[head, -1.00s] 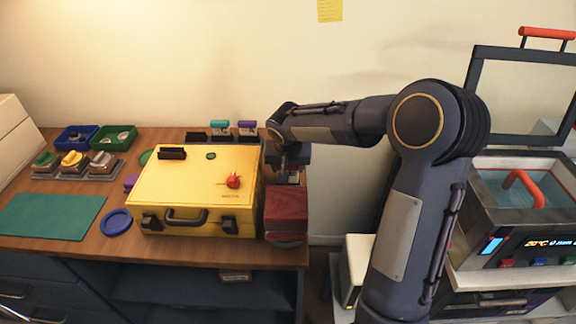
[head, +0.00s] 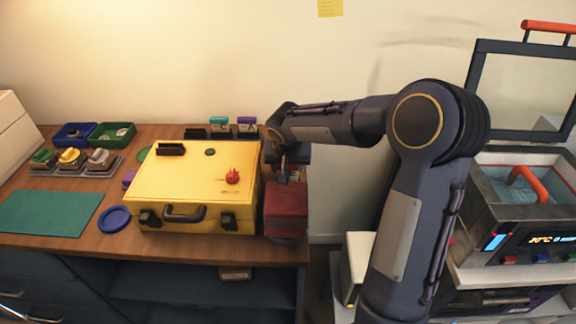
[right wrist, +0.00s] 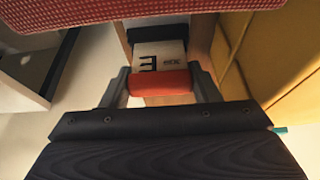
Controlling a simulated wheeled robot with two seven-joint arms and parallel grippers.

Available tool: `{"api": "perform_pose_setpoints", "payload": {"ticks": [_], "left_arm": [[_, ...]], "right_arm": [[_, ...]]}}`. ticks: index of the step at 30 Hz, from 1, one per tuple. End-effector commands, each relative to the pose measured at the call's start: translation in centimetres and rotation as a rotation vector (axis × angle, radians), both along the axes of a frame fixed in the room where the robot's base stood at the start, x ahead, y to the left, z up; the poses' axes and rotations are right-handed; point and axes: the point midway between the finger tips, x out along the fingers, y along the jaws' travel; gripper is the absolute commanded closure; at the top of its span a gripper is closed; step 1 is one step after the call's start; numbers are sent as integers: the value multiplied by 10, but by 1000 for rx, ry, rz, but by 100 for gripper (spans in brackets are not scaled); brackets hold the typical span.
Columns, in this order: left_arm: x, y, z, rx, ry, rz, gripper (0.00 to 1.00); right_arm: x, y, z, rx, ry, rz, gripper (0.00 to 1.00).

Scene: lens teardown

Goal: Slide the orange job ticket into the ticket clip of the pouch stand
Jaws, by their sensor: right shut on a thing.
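The orange job ticket shows in the right wrist view as an orange bar (right wrist: 160,82) with a white card marked with black print beyond it. My right gripper (right wrist: 161,84) is shut on the bar, one finger at each end. A black piece (right wrist: 158,33) is at the card's far end; I cannot tell whether they touch. In the head view my right gripper (head: 288,172) hangs at the table's right end, just behind the red block (head: 286,208); the ticket is hidden there. I cannot pick out the pouch stand's clip. My left gripper is not in view.
The yellow case (head: 195,190) stands close left of the red block. Black holders with teal (head: 219,121) and purple (head: 247,121) tagged cards stand behind it, beside an empty-looking black one (head: 195,133). The table's right edge is close to the gripper.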

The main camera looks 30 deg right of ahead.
Motion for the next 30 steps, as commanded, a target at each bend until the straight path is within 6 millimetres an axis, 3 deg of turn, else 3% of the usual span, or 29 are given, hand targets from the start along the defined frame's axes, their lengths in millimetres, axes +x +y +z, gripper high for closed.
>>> {"api": "perform_pose_setpoints", "payload": {"ticks": [18,19,24,30], "left_arm": [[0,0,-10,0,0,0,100],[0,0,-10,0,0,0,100],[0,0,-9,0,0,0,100],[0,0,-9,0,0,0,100]], "right_arm": [[0,0,-10,0,0,0,66],[0,0,-10,0,0,0,43],[0,0,-9,0,0,0,21],[0,0,-9,0,0,0,19]]}}
